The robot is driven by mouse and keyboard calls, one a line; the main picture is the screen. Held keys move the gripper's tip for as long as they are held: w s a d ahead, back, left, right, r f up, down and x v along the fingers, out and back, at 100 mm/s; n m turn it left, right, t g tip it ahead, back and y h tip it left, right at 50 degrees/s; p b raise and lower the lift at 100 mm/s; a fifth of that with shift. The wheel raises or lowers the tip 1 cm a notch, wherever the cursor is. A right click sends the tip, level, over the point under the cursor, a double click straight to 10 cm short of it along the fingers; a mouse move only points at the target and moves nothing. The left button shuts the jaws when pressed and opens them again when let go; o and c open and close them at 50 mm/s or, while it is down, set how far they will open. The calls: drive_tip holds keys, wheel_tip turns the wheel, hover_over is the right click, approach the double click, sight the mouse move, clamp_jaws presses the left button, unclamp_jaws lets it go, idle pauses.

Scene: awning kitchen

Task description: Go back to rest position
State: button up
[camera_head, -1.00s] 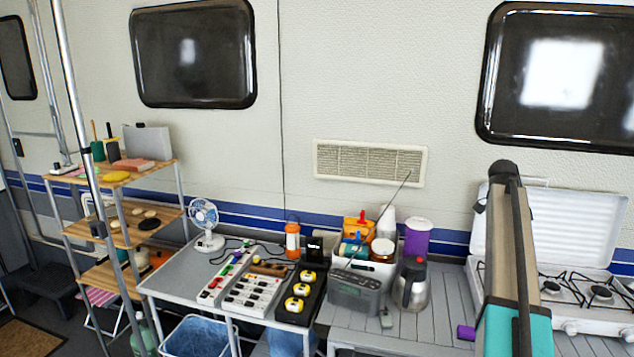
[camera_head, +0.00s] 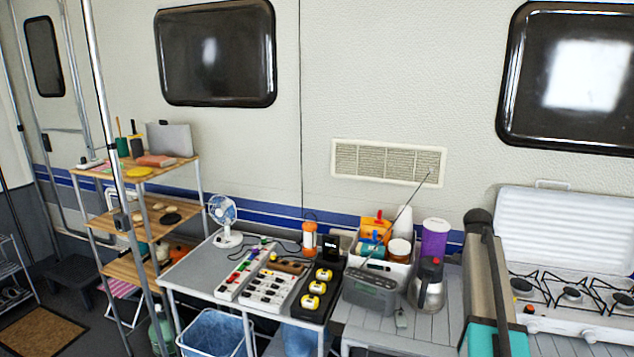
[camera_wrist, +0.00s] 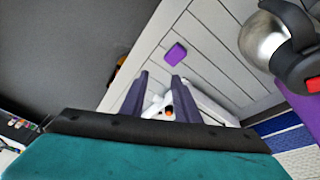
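My gripper (camera_wrist: 160,80) shows in the wrist view with its two dark purple fingers apart and nothing visibly held. A white thing with an orange spot shows beyond and between the fingers. My arm (camera_head: 485,280) rises at the lower right of the head view, in front of the slatted table and the stove's left end. The gripper itself is not visible in the head view. A small purple block (camera_wrist: 176,53) lies on the grey slatted table (camera_wrist: 205,55), just past the fingertips in the wrist picture.
A steel jug (camera_head: 428,288), a radio (camera_head: 370,292) and a filled bin (camera_head: 400,268) stand left of my arm. A white gas stove (camera_head: 570,318) is at right.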

drive_tip(key=s+a+f+n, duration=0.1)
drive_tip(key=a+f+n, duration=0.1)
drive_tip(key=a+f, duration=0.3)
drive_tip(key=s+a+f+n+y, duration=0.1)
drive_tip(key=a+f+n, duration=0.2)
drive_tip(key=a+f, duration=0.3)
drive_tip(key=s+a+f+n, duration=0.1)
drive_tip(key=a+f+n, duration=0.2)
drive_tip(key=a+f, duration=0.3)
drive_tip(key=shift+s+a+t+y, duration=0.2)
drive_tip(key=shift+a+t+y, duration=0.15)
drive_tip(key=shift+a, duration=0.85)
drive_tip(key=s+a+f+n+y, duration=0.1)
drive_tip(key=s+a+f+n, duration=0.4)
drive_tip(key=a, duration=0.4)
drive_tip(key=s+a+f+n+y, duration=0.1)
drive_tip(key=s+a+f+n, duration=0.3)
drive_tip(key=s+a+f, duration=0.3)
drive_tip(key=s+a+f+g+b, duration=0.1)
drive_tip(key=s+f+g+b, duration=0.4)
drive_tip(key=s+f, duration=2)
wheel_tip(320, 180, down, 4)
drive_tip(key=b, duration=0.5)
drive_tip(key=shift+s+a+r, duration=0.15)
drive_tip(key=shift+a+r, duration=0.1)
drive_tip(key=shift+a, duration=0.15)
drive_tip(key=shift+d+g, duration=0.1)
drive_tip(key=shift+g, duration=0.15)
